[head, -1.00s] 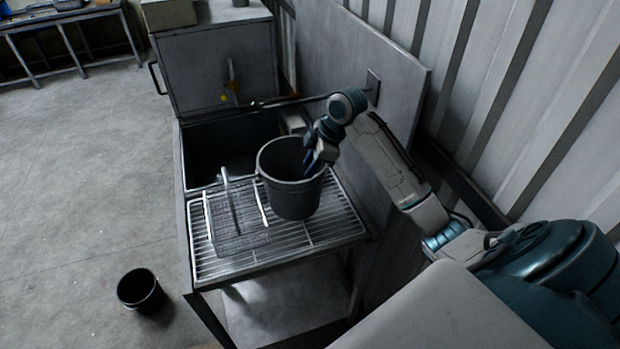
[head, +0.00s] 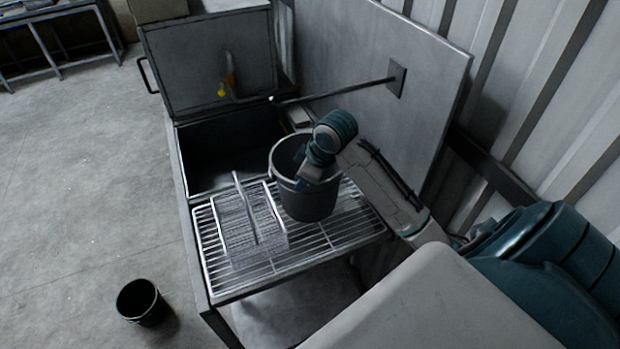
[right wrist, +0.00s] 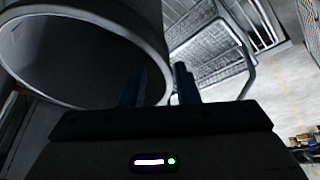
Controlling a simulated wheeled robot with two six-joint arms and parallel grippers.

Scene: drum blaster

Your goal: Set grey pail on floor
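The grey pail (head: 308,202) stands upright on a wire rack at the right of the wash station, beside a wire basket. My right gripper (head: 303,181) reaches the pail's right side at the rim, partly hidden by its own wrist. In the right wrist view the pail (right wrist: 85,50) fills the upper left with its mouth showing. There the fingers (right wrist: 160,85) stand apart, one overlapping the pail and the other just right of its edge. I cannot tell whether they touch the wall. The floor (head: 80,220) is open at the left. My left gripper is out of view.
A wire basket (head: 250,222) with a raised handle sits on the rack (head: 350,220) left of the pail. A dark bucket (head: 141,302) stands on the floor near the station. The tank's lid (head: 210,60) is open behind. A long rod (head: 345,90) sticks out from the back panel.

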